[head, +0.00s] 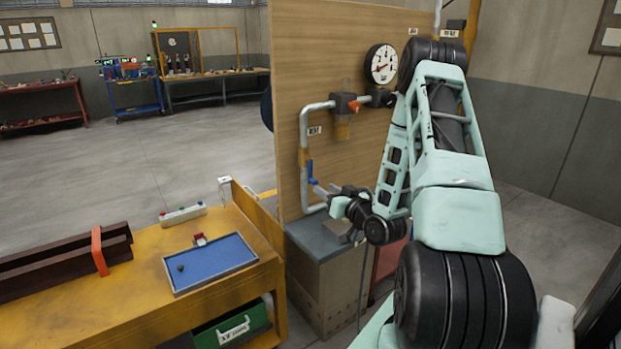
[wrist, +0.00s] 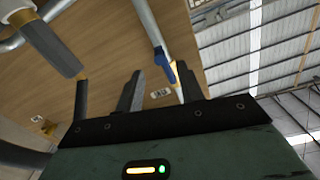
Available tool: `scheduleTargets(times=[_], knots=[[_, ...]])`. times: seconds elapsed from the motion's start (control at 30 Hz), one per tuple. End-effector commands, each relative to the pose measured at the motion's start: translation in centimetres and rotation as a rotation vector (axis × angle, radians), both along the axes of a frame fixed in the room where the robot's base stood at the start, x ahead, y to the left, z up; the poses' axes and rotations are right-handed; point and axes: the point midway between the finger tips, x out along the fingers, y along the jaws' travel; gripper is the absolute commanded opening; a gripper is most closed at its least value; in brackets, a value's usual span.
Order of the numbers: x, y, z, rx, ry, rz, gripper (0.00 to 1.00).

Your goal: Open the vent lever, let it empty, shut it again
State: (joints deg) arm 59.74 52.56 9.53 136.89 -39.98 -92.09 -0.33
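A blue-handled lever (head: 311,172) sits on the grey pipe (head: 304,140) low on the wooden panel. In the wrist view the blue lever (wrist: 170,72) shows beyond the fingers, within the gap between them. My gripper (head: 338,206) is just right of and below the lever in the head view. In the wrist view my gripper (wrist: 161,85) has its dark fingers apart with nothing held between them. I cannot tell whether a finger touches the lever. The labels are too small to read.
A round gauge (head: 382,64) is higher on the panel (head: 330,50). A grey-topped cabinet (head: 318,241) stands below the pipe. A yellow bench (head: 140,293) with a blue tray (head: 211,264) is at left. Open floor lies behind it.

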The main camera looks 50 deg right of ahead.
Motion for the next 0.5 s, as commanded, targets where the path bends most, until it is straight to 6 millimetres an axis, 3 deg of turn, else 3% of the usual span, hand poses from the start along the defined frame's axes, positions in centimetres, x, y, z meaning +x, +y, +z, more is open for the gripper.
scheduleTargets(times=[0.3,0.5], knots=[[6.0,-1.4,0.3,0.0,-0.001,0.002,0.38],[7.9,-1.9,0.1,0.0,0.001,0.001,0.38]])
